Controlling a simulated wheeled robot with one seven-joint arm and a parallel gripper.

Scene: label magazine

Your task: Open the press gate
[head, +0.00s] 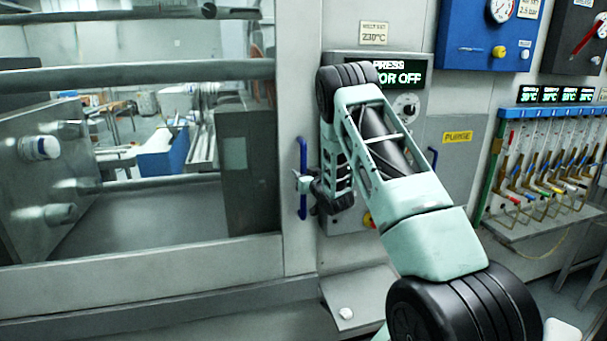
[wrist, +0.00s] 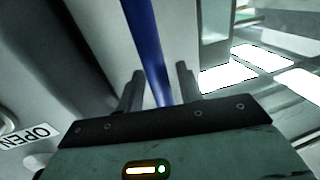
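The press gate (head: 297,120) is a large light-grey framed panel with a clear window, at the left of the head view. Its framed edge stands beside the control column and it looks shut. A blue vertical handle (head: 303,207) is on that edge. My gripper (head: 303,183) is at the handle's middle. In the wrist view the blue handle (wrist: 143,40) runs down between the two fingers of my gripper (wrist: 160,88). Contact cannot be told.
A control panel with a lit display (head: 405,76) is behind my arm. A PURGE cabinet (head: 455,140) and a blue gauge box (head: 488,38) are to the right. A rack of coloured levers (head: 545,165) stands further right. An OPEN label (wrist: 28,135) shows upside down in the wrist view.

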